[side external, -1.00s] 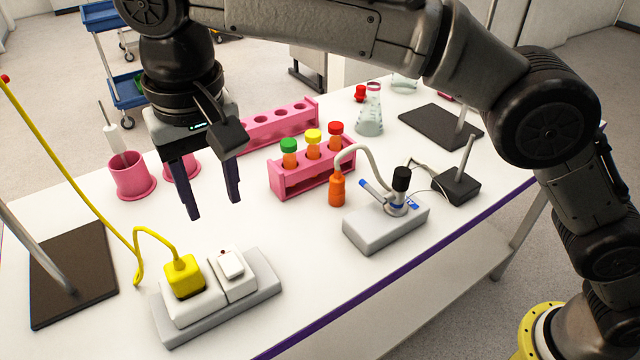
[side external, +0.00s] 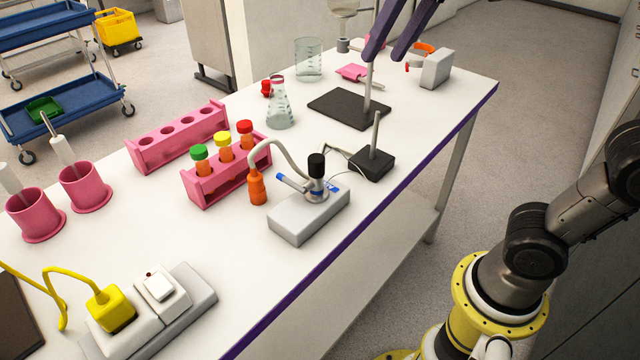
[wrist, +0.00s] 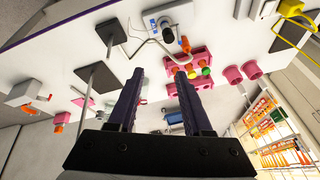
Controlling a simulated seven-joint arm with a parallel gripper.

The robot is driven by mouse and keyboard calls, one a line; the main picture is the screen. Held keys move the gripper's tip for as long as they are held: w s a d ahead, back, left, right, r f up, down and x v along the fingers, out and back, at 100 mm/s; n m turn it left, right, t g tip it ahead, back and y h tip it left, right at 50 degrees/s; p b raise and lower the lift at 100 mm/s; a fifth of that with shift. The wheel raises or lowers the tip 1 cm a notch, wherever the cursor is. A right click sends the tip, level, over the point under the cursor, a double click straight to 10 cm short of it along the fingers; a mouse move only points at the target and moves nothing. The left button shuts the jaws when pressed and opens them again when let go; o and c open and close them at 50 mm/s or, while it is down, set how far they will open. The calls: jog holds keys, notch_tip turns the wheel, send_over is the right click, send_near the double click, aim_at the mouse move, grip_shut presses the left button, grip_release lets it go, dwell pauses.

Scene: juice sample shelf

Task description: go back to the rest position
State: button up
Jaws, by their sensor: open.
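My gripper (side external: 396,48) shows at the top of the side external view, only its two dark purple fingers in sight. They are apart, with nothing between them, raised above the far right part of the table. In the wrist view my gripper (wrist: 160,95) is open and empty. The rest of the hand and upper arm is out of the side external view. The pink rack (side external: 205,190) stands on the table with three capped orange tubes, green, yellow and red. My gripper is clear of it.
A retort stand with a dark base (side external: 345,108) stands below the fingers. A flask (side external: 280,108), an empty pink rack (side external: 178,138), a burner on a grey block (side external: 300,222), pink cups (side external: 85,188) and a yellow plug (side external: 110,308) are on the white table.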

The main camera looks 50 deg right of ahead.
jog(key=s+d+f+n, duration=0.2)
jog(key=s+f, duration=0.3)
jog(key=f, duration=0.3)
jog(key=s+d+f+n+t, duration=0.1)
jog(key=s+d+f+n, duration=0.1)
jog(key=s+f, duration=0.3)
notch_tip(320, 180, down, 4)
jog(key=shift+s+d+r, duration=0.25)
jog(key=shift+s, duration=0.1)
